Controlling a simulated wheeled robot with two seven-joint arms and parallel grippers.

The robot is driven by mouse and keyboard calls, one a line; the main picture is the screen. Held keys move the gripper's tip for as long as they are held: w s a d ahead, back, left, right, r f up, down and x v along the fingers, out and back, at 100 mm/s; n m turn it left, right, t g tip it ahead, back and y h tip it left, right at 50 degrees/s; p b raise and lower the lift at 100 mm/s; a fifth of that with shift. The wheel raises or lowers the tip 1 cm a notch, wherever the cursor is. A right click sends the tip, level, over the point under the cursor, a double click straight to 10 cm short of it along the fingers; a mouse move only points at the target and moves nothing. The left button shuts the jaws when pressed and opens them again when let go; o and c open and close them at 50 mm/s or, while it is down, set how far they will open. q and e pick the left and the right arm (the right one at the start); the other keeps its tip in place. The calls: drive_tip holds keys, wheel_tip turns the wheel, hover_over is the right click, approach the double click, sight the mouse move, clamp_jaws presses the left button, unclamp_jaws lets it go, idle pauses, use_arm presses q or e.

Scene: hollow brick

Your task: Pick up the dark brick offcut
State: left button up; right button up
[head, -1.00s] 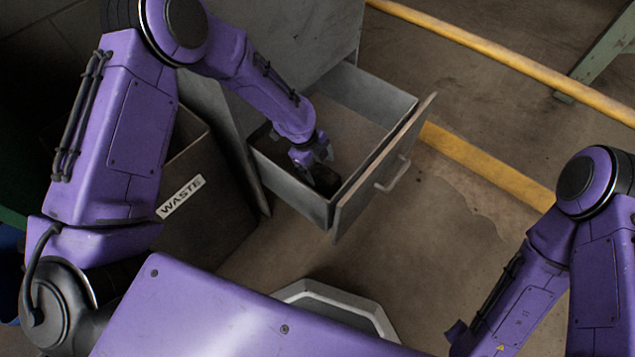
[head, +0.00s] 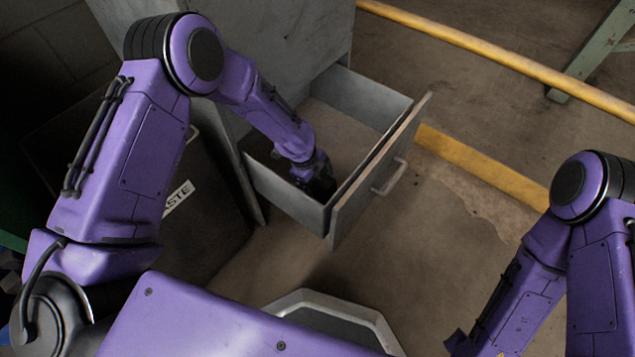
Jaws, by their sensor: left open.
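The grey metal drawer (head: 372,92) is pulled out of its cabinet. My left gripper (head: 318,188) is inside it, low at the near front corner, and is open. A dark shape at the gripper's fingers appears to be the dark brick offcut (head: 322,190). The fingers and the offcut are dark and overlap, so I cannot tell whether they touch. My right arm comes in at the right edge; its gripper (head: 456,343) is only partly visible at the bottom, and its jaws cannot be made out.
The drawer front with its handle (head: 390,178) stands close beside my left gripper. A bin labelled waste (head: 205,225) is left of the cabinet (head: 290,45). Yellow floor strips (head: 480,168) lie beyond. The floor right of the drawer is clear.

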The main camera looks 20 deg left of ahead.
use_arm(q)
drive_tip(key=c, duration=1.5)
drive_tip(key=shift+o, duration=0.2)
